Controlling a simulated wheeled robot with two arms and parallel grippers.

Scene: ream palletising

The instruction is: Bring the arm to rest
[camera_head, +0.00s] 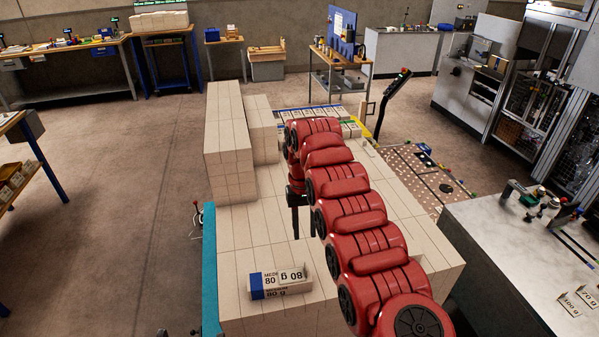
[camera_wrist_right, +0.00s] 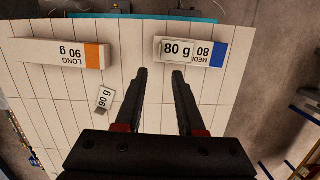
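My right arm (camera_head: 358,215) is red and reaches from the lower right over a pale stack of reams (camera_head: 240,260). Its black gripper (camera_head: 296,236) points down above the stack. The right wrist view shows its two fingers (camera_wrist_right: 161,72) apart with nothing between them. A white ream with a blue end, marked 80 g (camera_head: 262,284), lies on the stack's near part, clear of the gripper. It also shows in the right wrist view (camera_wrist_right: 217,54). An orange-ended ream marked LONG 90 g (camera_wrist_right: 55,53) is in the right wrist view; my arm seems to hide it in the head view. My left gripper is not seen.
A taller block of reams (camera_head: 228,140) rises at the stack's far left. Small cards marked 80 g (camera_head: 292,275) and 90 g (camera_wrist_right: 104,99) stand on top. A grey machine table (camera_head: 530,250) is at the right. Open floor (camera_head: 110,200) lies to the left.

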